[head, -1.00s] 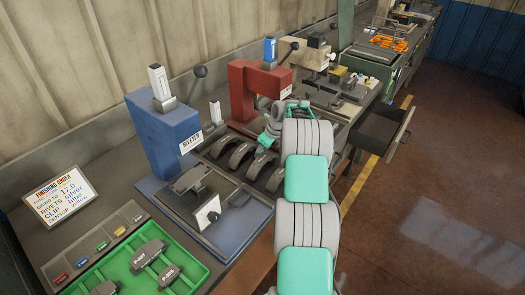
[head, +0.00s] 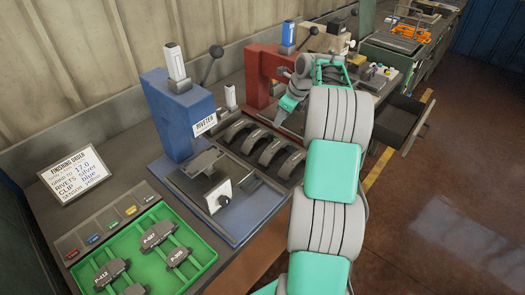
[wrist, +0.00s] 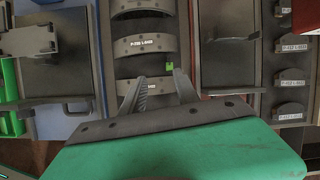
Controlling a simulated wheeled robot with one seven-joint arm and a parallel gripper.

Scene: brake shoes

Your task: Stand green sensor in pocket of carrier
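I cannot tell which part is the carrier's pocket or whether the block sits in one.
A blue riveter (head: 182,115) stands left of the rack and a red press (head: 262,80) behind it. A green tray (head: 203,250) with grey parts and a strip of coloured pieces (head: 112,224) are at front left. An order card (head: 72,172) stands behind.

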